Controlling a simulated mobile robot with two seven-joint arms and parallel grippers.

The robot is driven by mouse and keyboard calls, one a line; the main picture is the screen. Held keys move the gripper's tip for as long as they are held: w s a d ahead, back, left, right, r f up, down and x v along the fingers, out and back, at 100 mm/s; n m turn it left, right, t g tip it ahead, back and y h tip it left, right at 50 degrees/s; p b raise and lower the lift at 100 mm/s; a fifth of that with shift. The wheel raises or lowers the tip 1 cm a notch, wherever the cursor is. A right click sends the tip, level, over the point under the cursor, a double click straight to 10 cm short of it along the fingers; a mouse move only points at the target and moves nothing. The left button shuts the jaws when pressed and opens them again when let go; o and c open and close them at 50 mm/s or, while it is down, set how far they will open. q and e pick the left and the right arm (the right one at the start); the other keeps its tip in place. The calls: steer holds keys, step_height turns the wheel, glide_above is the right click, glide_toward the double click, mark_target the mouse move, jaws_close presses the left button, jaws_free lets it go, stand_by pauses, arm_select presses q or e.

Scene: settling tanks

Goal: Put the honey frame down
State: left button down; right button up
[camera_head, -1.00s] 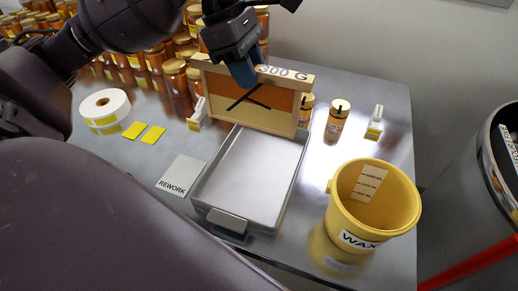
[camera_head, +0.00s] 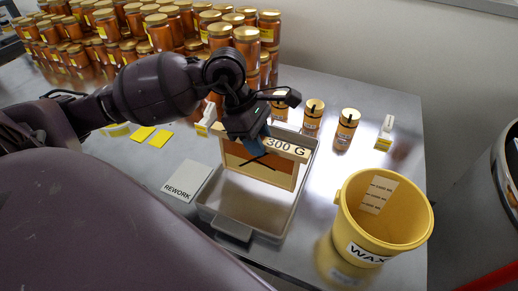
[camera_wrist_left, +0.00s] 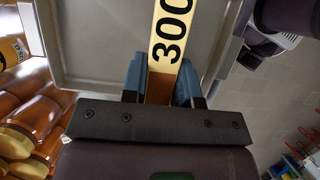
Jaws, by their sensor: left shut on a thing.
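The honey frame (camera_head: 258,170) is a wooden frame with an orange-brown panel, dark crossed lines and a "300 G" label on its top bar. It is upright over the grey tray (camera_head: 303,186), and its lower part appears within the tray walls. I cannot tell if it touches the tray floor. My left gripper (camera_head: 257,140) is shut on the frame's top bar. In the left wrist view, the blue fingers (camera_wrist_left: 160,82) clasp the labelled bar (camera_wrist_left: 172,35) from both sides. My right gripper is not in view.
A yellow WAX bucket (camera_head: 382,214) stands right of the tray. A REWORK card (camera_head: 187,180) lies at its left. Several honey jars (camera_head: 160,30) crowd the back left. Small labelled jars (camera_head: 346,128) stand behind the tray. Yellow labels (camera_head: 160,137) lie left.

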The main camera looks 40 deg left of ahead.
mark_target(258, 160)
arm_select(q)
step_height(258, 160, down, 3)
steer(key=shift+r, duration=0.1)
steer(key=shift+f, duration=0.2)
steer(key=c, duration=0.9)
jaws_free()
steer(key=shift+r, duration=0.15)
